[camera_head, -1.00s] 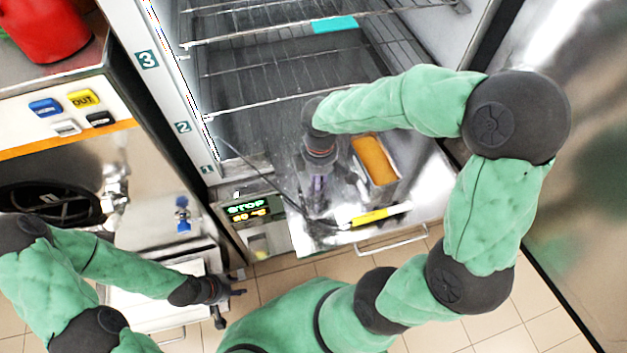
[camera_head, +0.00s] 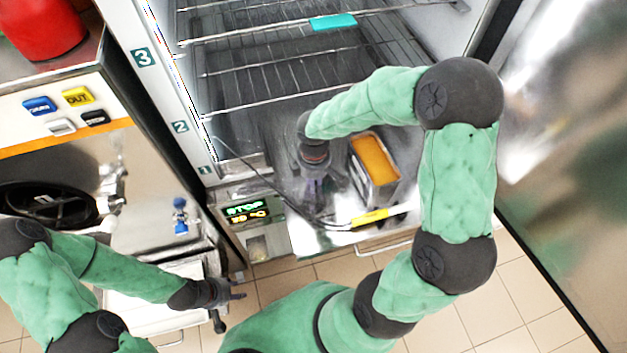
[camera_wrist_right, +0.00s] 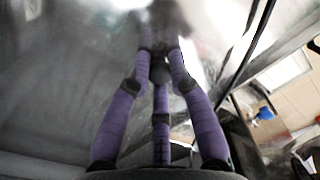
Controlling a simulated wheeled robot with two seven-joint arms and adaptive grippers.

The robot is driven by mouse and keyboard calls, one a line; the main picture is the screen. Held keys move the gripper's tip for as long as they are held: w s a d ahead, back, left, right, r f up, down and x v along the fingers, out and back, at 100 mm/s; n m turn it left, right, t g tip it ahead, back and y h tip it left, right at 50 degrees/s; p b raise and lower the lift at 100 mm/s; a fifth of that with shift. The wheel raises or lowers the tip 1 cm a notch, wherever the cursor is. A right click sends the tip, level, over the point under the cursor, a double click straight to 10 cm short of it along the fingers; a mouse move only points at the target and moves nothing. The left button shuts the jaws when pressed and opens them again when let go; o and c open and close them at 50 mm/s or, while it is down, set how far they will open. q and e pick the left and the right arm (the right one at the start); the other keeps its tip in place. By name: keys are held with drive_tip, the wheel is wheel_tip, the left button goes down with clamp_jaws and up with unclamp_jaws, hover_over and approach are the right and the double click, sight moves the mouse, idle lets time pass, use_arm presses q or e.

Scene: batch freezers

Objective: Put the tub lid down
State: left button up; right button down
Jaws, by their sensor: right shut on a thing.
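My right gripper (camera_head: 318,198) points down over the bright metal shelf (camera_head: 305,240) at the front of the open freezer, just left of the tub. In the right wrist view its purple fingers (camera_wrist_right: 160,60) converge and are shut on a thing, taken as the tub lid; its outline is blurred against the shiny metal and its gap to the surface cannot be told. The metal tub (camera_head: 383,190) stands uncovered with an orange filling. My left gripper (camera_head: 232,305) is at lower left, empty, its fingers spread, beside a white surface.
A yellow-marked tool (camera_head: 370,216) lies near the shelf's front edge. Wire racks (camera_head: 270,60) are above, one with a turquoise item (camera_head: 334,21). The freezer frame (camera_head: 175,100) rises at left, a shiny door (camera_head: 560,130) at right. A dark cable crosses near my right gripper.

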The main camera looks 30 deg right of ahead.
drive_tip(key=shift+f, duration=0.15)
drive_tip(key=c, duration=1.1)
unclamp_jaws()
drive_tip(key=shift+w+r, duration=0.1)
drive_tip(key=shift+r, duration=0.4)
wheel_tip(320, 180, up, 11)
drive_tip(key=shift+r+p, duration=0.2)
drive_tip(key=shift+p, duration=0.8)
